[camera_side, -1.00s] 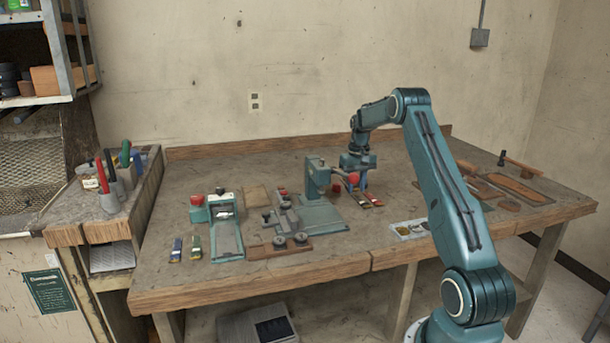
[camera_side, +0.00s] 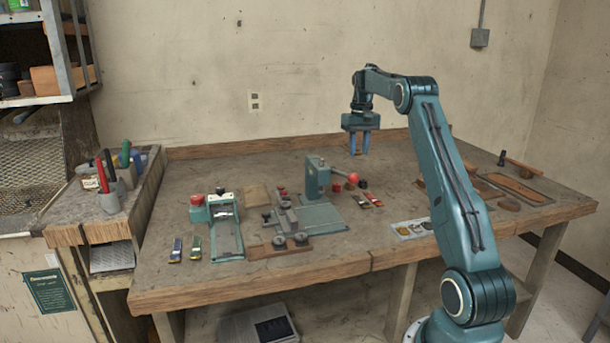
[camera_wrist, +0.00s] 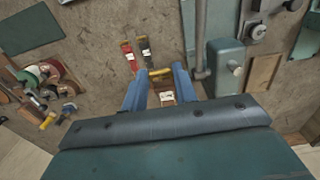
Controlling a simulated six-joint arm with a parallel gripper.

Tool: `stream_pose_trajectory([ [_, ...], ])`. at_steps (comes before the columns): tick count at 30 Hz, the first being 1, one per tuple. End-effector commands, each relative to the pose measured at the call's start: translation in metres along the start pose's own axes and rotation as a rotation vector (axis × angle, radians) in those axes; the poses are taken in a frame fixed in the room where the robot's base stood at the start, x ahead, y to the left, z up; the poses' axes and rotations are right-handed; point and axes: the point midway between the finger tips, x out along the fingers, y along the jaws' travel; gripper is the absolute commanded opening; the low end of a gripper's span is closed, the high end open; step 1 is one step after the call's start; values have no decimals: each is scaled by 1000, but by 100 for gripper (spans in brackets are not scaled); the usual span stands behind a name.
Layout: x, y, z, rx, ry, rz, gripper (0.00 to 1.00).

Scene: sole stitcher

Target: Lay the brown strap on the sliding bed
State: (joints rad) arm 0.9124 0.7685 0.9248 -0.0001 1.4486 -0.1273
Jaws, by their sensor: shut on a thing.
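My gripper (camera_side: 359,152) is raised above the back of the bench, right of the stitcher, fingers pointing down. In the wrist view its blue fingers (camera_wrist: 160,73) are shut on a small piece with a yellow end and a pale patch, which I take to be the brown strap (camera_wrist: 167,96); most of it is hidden. In the side view the strap cannot be made out. The teal stitcher (camera_side: 318,180) stands mid-bench on its flat base. A slide with knobs (camera_side: 286,216) lies left of it; I cannot tell whether this is the sliding bed.
A red strap (camera_side: 373,199) and a black strap (camera_side: 361,201) lie right of the stitcher. A teal fixture (camera_side: 228,238) with a blue strap (camera_side: 177,249) and an olive strap (camera_side: 196,247) beside it is at left. The stitcher's red-ball lever (camera_side: 352,177) juts rightward.

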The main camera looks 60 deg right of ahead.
Motion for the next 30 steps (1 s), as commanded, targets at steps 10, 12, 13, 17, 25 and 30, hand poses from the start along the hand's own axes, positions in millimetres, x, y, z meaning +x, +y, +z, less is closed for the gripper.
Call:
stream_pose_trajectory([
  [10, 0, 0, 0, 0, 1, 0, 6],
  [12, 0, 0, 0, 0, 1, 0, 6],
  [13, 0, -1, 0, 0, 1, 0, 6],
  [17, -2, -9, 0, -2, 1, 0, 6],
  [25, -15, -63, 6, -7, 2, 0, 6],
  [30, -28, -118, 17, -9, 2, 0, 6],
])
